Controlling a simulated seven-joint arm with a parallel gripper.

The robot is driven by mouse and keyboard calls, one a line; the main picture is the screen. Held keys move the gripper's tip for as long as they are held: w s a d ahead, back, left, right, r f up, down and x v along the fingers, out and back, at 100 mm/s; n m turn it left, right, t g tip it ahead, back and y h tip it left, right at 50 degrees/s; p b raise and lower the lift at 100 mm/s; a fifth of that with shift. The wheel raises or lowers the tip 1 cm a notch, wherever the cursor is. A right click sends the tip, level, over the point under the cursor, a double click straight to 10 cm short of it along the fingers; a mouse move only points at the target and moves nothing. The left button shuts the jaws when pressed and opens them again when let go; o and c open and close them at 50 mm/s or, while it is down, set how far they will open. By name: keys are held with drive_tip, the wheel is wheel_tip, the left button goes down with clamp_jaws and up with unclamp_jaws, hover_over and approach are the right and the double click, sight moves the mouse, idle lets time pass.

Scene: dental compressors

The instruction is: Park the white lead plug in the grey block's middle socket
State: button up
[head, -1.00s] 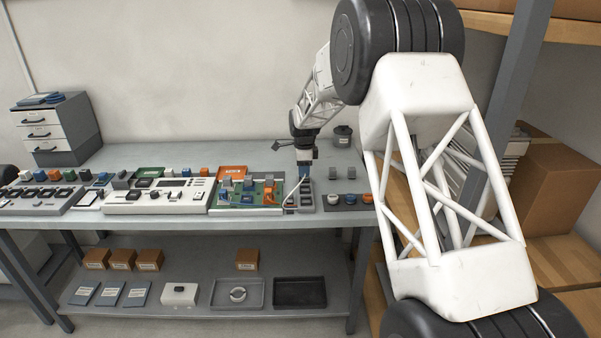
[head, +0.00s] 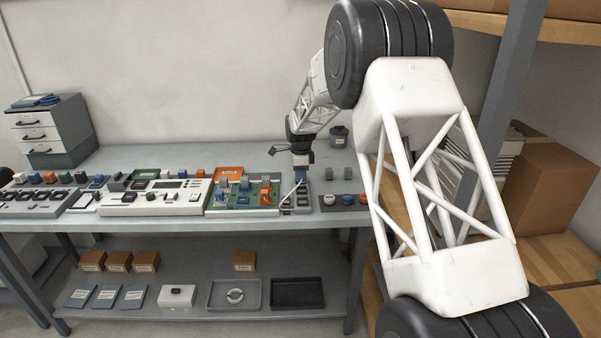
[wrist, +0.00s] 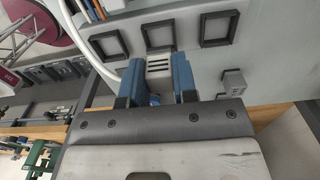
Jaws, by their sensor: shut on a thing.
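My gripper (wrist: 157,82) has blue fingers and is shut on the white lead plug (wrist: 158,64), whose ribbed pale end shows between them. The white lead curves away to the left in the wrist view. The grey block (wrist: 190,58) has three black-framed square sockets in a row. The plug lies over the near edge of the middle socket (wrist: 158,34); I cannot tell whether any of it is inside. In the head view my gripper (head: 301,178) points down over the far end of the grey block (head: 297,210), with the white lead hanging at its left.
A green board with orange and grey parts (head: 243,208) lies left of the block. A small grey piece (wrist: 233,82) stands right of my fingers in the wrist view.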

drive_tip(key=shift+f, duration=1)
drive_tip(key=shift+f, duration=1)
idle(1.8)
drive_tip(key=o, duration=1.3)
drive_tip(key=shift+r, duration=0.1)
drive_tip(key=shift+r, duration=3.4)
